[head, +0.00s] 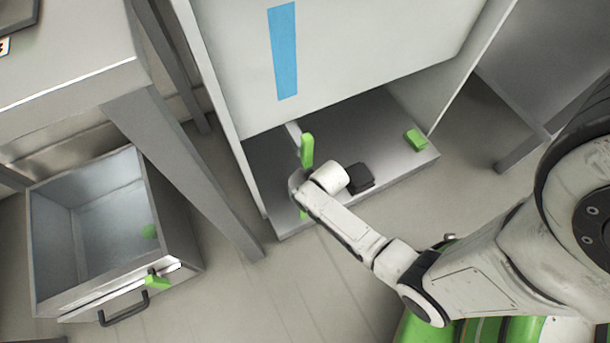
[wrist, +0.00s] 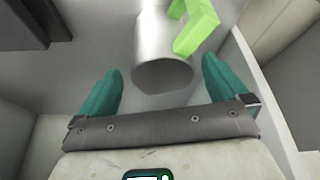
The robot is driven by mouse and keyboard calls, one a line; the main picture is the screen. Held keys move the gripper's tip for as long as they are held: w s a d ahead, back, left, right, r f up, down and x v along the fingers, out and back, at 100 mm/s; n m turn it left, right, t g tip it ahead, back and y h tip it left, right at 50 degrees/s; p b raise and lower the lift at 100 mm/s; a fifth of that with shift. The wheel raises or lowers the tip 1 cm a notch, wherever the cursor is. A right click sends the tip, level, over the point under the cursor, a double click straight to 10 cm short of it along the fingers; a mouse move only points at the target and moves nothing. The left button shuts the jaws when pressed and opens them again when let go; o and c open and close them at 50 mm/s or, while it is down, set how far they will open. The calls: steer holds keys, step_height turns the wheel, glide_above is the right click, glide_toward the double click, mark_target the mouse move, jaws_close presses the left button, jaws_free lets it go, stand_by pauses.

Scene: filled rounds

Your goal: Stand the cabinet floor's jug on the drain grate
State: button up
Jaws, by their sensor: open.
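The jug is a grey metal cylinder with a light green angular handle. In the wrist view the jug (wrist: 162,68) lies ahead of and between my gripper's fingers, its handle at the upper right. My gripper (wrist: 161,79) is open, with a teal finger on each side; contact cannot be told. In the head view the jug (head: 293,132) shows partly at the cabinet's opening, its handle just above my wrist. My gripper (head: 300,190) reaches into the low opening, mostly hidden by my wrist. The cabinet floor (head: 395,115) is grey metal. I cannot make out a drain grate.
A dark block (head: 360,177) and a green block (head: 416,139) sit on the cabinet floor, right of my wrist. A pale panel with a blue strip (head: 284,50) hangs above the opening. An open metal drawer (head: 50,285) and a table (head: 70,85) stand left.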

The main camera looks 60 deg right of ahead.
steer(key=p+v, duration=0.1)
steer(key=v, duration=0.3)
steer(key=shift+r+p, duration=0.25)
steer(key=shift+p, duration=0.05)
steer(key=shift+c, duration=0.5)
